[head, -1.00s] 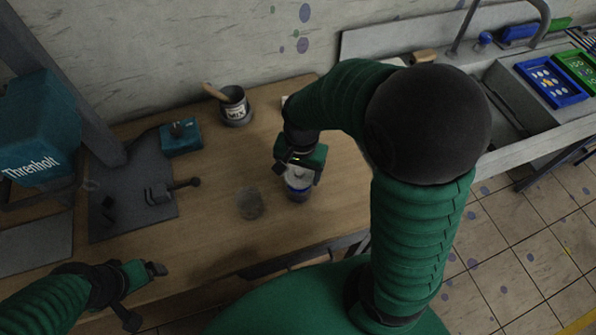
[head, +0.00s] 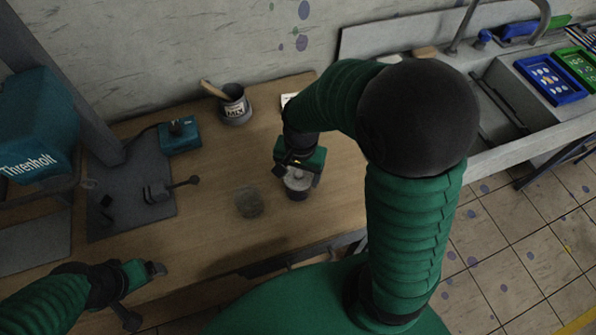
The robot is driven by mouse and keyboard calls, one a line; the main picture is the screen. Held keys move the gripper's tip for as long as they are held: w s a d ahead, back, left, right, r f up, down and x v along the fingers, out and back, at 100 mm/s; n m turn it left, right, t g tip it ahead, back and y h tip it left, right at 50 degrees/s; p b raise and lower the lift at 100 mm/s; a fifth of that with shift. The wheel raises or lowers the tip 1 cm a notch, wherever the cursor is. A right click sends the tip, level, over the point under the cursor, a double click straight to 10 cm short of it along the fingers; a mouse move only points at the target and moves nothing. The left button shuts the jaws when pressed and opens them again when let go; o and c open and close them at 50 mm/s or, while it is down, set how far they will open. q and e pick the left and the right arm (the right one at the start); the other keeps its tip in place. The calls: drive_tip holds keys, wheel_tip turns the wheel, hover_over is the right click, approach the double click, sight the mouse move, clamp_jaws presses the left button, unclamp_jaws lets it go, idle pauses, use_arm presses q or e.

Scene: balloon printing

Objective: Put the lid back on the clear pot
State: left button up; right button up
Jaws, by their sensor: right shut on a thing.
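My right gripper (head: 297,177) is above the table and shut on a pale grey lid (head: 297,183). The lid is at the top of a small pot (head: 297,194) directly below the gripper. I cannot tell whether the lid sits fully on its rim. A round, greyish, see-through pot (head: 249,202) stands just to the left, apart from the gripper. Its top is hard to make out. My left gripper (head: 145,293) is open and empty at the table's front left edge, far from both pots.
A dark grey mix can (head: 235,107) with a wooden handle in it stands at the back of the wooden table (head: 225,165). A teal box (head: 181,136) and a grey plate (head: 130,200) with a lever are at the left. A sink (head: 505,100) is at the right.

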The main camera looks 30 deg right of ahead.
drive_tip(key=shift+r, duration=0.1)
idle(0.7)
drive_tip(key=shift+f+p, duration=0.25)
drive_tip(key=shift+p, duration=0.1)
idle(0.5)
idle(0.6)
drive_tip(key=o, duration=1.5)
drive_tip(key=shift+o, duration=0.2)
drive_tip(key=shift+p, duration=0.3)
